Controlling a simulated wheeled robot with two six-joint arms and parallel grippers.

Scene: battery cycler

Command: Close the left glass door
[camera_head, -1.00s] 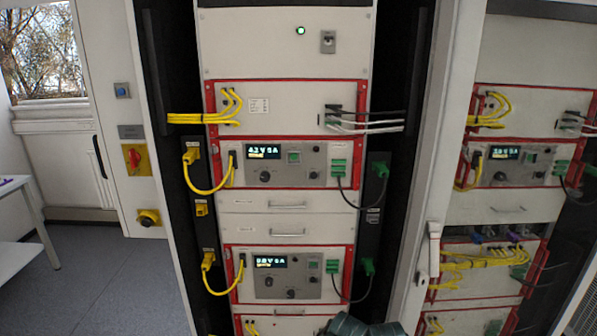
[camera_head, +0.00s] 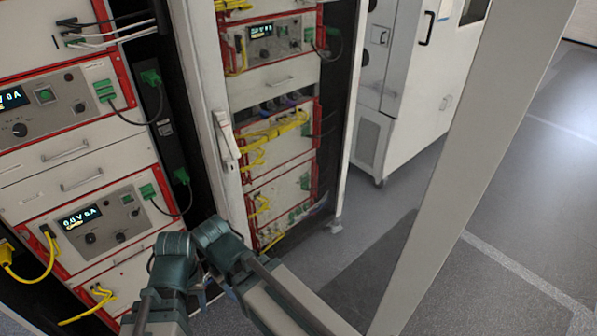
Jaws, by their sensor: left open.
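A white door frame strip (camera_head: 197,85) with a white handle (camera_head: 227,140) stands just right of the left instrument rack. A broad white frame bar (camera_head: 480,165) slants across the right side, close to me. I cannot tell which of these belongs to the left glass door, as the glass itself is hard to make out. My left gripper (camera_head: 207,287) is low in the view, below the handle and apart from it. It is open, and its fingers are mostly hidden by my teal arm links. My right gripper is not in view.
The left rack (camera_head: 45,195) holds instruments with yellow, green and black cables. A second rack (camera_head: 285,80) stands beyond the handle strip. A white cabinet (camera_head: 400,125) stands behind it. Grey floor (camera_head: 520,210) is clear on the right.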

